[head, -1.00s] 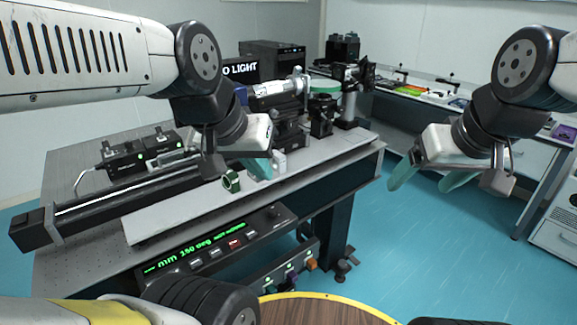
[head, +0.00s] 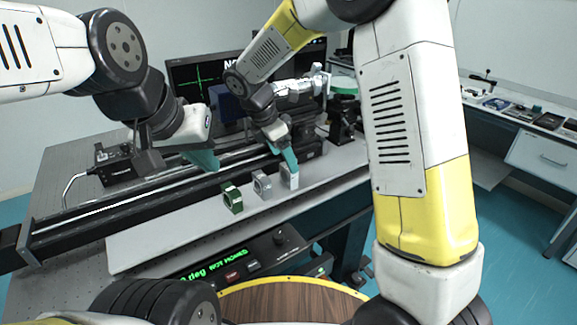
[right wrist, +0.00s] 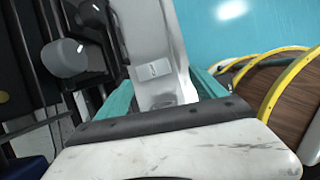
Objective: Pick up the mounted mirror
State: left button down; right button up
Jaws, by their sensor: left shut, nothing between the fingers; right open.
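Three small mounts stand in a row on the light board: a green one (head: 232,198), a grey one (head: 262,185) and a pale silver one (head: 290,178). I cannot tell for certain which holds the mirror. My right gripper (head: 287,160) points down at the pale mount, its teal fingers partly hiding it. In the right wrist view the open fingers (right wrist: 160,92) are spread on either side of a pale surface with a small light block (right wrist: 153,70); contact is unclear. My left gripper (head: 205,161) is shut and empty, above the black rail left of the mounts.
A black rail (head: 100,205) runs behind the light board (head: 150,235). A silver cylindrical instrument (head: 295,86) and a monitor (head: 195,78) stand behind. A lit control panel (head: 222,268) sits below the board's front edge. The board's left part is clear.

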aim_at(286, 167)
jog(key=shift+w+a+f+n, duration=0.2)
jog(key=shift+a+f+n, duration=0.1)
jog(key=shift+a+f, duration=0.15)
jog(key=shift+w+f, duration=0.1)
jog(key=shift+f, duration=0.25)
jog(key=x, duration=0.7)
jog(key=shift+w+d, duration=0.25)
jog(key=shift+d, duration=0.05)
jog(key=c, duration=1.7)
